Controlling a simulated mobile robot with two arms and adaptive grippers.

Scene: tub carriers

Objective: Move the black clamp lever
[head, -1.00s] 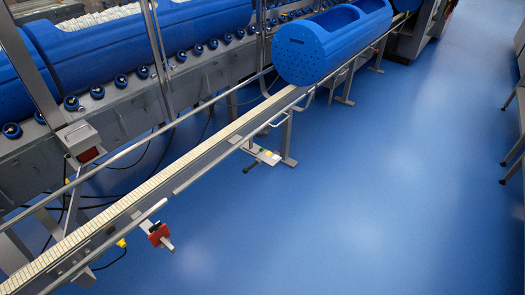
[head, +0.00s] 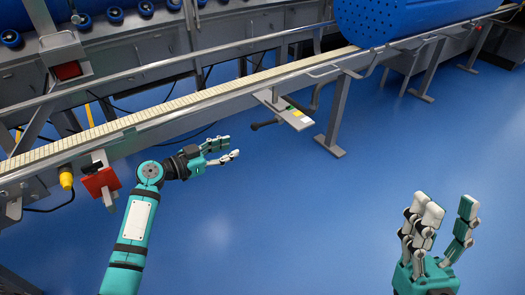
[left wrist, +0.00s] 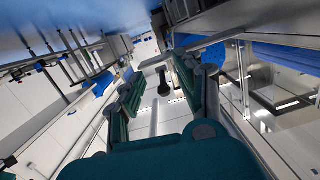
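A black clamp lever (head: 266,125) sticks out to the left from the grey bracket plate (head: 284,110) under the conveyor rail. My left gripper (head: 230,149) is open and empty, to the left of the lever's end and a little below it in the head view. In the left wrist view, a dark lever-like part (left wrist: 163,86) shows beyond and between the open fingers (left wrist: 158,95), apart from them. My right gripper (head: 447,205) is open and empty above the blue floor at the lower right, far from the lever.
The conveyor (head: 190,102) runs diagonally above the lever, with guard rails alongside. A large blue tub (head: 375,22) sits on it at the upper right. A red block (head: 101,182) on a bracket and a yellow connector (head: 66,178) are at the left. The floor between my grippers is clear.

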